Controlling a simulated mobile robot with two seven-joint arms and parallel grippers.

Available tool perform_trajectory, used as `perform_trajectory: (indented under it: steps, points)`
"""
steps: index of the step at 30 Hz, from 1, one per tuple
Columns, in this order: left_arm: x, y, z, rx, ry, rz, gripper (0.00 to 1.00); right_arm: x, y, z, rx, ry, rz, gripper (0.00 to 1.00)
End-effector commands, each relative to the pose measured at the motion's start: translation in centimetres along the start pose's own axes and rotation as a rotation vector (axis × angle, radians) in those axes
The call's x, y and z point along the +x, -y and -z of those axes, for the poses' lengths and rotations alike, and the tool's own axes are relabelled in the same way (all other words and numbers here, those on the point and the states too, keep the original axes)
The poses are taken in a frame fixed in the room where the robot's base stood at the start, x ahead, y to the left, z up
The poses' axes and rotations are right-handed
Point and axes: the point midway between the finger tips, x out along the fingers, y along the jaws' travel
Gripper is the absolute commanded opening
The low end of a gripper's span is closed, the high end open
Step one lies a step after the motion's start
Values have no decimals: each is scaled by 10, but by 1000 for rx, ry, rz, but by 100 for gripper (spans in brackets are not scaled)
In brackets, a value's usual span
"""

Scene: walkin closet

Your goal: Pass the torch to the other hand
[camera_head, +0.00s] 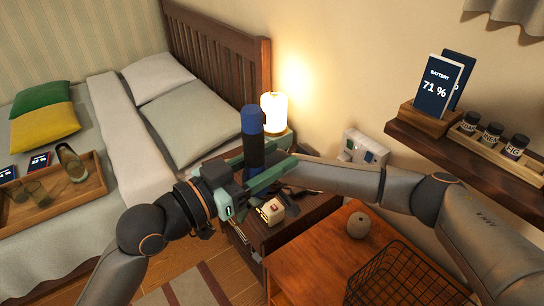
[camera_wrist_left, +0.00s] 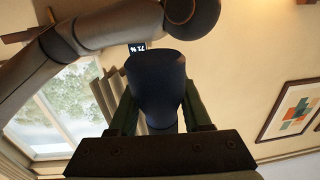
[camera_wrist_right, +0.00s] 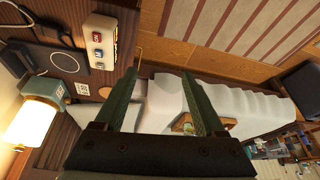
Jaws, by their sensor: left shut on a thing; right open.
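The torch (camera_head: 252,140) stands roughly upright in the head view, with a blue head on top and a dark body below. My left gripper (camera_head: 270,168) is shut around its body. In the left wrist view the torch's dark blue end (camera_wrist_left: 158,80) fills the space between the fingers. My right gripper (camera_wrist_right: 160,78) is open and empty in its wrist view, and the torch does not show there. In the head view the right arm comes in from the right and passes behind the torch; its fingers are hard to make out among the overlapping parts.
A nightstand (camera_head: 265,235) below carries a small cream box (camera_head: 270,211) and a glowing lamp (camera_head: 274,112). The bed with a wooden tray (camera_head: 95,205) is at left. A wooden table (camera_head: 310,255) with a wire basket (camera_head: 400,275) is at lower right; a wall shelf (camera_head: 480,165) is above.

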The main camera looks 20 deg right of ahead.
Motion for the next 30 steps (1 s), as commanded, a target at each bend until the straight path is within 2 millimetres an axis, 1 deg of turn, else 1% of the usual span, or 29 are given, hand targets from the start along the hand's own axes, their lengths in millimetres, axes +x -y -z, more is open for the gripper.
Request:
perform_trajectory:
  steps: [1,3,6,9,12,15,19,23,26,29,30]
  points:
    - [0,0,1,1,-2,0,0,14,26,-8,-17,-22,57,72]
    - [0,0,1,1,-2,0,0,27,54,-16,-34,-66,120,72]
    - [0,0,1,1,-2,0,0,40,90,-26,-41,-135,198,72]
    - [0,0,1,1,-2,0,0,48,118,-36,-27,-206,262,72]
    - [0,0,1,1,-2,0,0,53,138,-47,2,-278,305,72]
    - [0,0,1,1,-2,0,0,56,150,-60,44,-348,326,72]
    - [0,0,1,1,-2,0,0,59,152,-81,112,-428,317,72]
    - [0,0,1,1,-2,0,0,61,142,-111,181,-489,266,72]
    - [0,0,1,1,-2,0,0,63,128,-142,230,-517,200,72]
    - [0,0,1,1,-2,0,0,63,110,-178,265,-529,114,72]
    - [0,0,1,1,-2,0,0,62,103,-194,275,-527,78,72]
